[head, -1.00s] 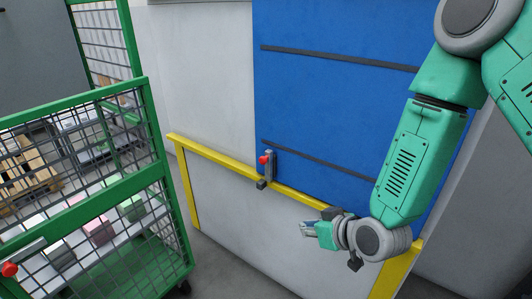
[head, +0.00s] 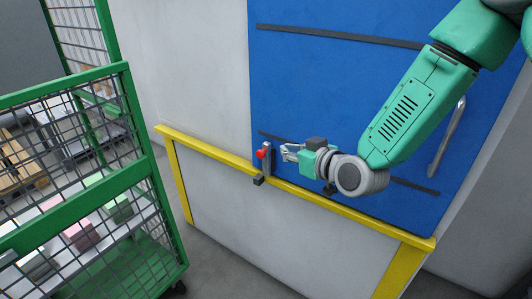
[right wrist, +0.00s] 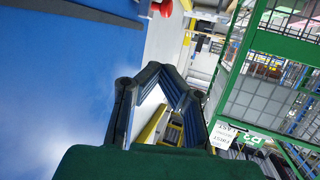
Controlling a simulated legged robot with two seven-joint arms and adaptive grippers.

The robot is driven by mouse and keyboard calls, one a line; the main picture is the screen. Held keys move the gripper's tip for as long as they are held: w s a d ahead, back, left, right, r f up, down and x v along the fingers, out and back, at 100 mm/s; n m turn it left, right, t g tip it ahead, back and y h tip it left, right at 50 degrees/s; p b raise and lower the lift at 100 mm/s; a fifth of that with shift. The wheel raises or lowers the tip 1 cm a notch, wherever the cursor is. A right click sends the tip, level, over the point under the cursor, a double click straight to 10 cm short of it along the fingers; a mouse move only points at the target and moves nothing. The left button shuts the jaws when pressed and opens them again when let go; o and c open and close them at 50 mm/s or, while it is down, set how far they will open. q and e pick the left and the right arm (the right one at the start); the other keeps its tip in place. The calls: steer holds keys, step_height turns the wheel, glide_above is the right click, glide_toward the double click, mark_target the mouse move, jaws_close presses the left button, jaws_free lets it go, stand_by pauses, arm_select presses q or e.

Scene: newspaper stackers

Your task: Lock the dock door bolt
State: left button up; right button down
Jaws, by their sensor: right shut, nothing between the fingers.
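The dock door (head: 340,90) is a blue panel with dark horizontal strips. Its bolt (head: 268,155) is a small grey upright fitting with a red knob (head: 262,154), near the door's lower left corner above a yellow rail. A dark block (head: 258,181) sits just below it, on the rail. My right gripper (head: 286,152) is shut and empty, just right of the bolt, pointing left at it. A small gap seems to separate them. The right wrist view shows the gripper's fingers (right wrist: 165,82) and a red knob (right wrist: 165,7) at the top edge. My left gripper is out of view.
A green mesh cage trolley (head: 125,185) with coloured stacks stands at the left. The yellow rail (head: 215,154) runs along the white wall under the door. A grey handle (head: 450,135) is at the door's right. Floor shows between trolley and wall.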

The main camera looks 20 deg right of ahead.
mark_target(266, 166)
steer(key=x, duration=0.3)
steer(key=f+b+x, duration=0.1)
steer(key=x, duration=0.2)
steer(key=f+x, duration=0.1)
steer(key=x, duration=0.2)
steer(key=shift+b, duration=0.35)
steer(key=shift+w+a+f, duration=0.1)
steer(key=shift+w+f, duration=0.25)
steer(key=shift+f, duration=0.3)
step_height(266, 166, down, 5)
steer(key=b, duration=0.2)
steer(key=shift+b, duration=0.4)
steer(key=shift+r, duration=0.25)
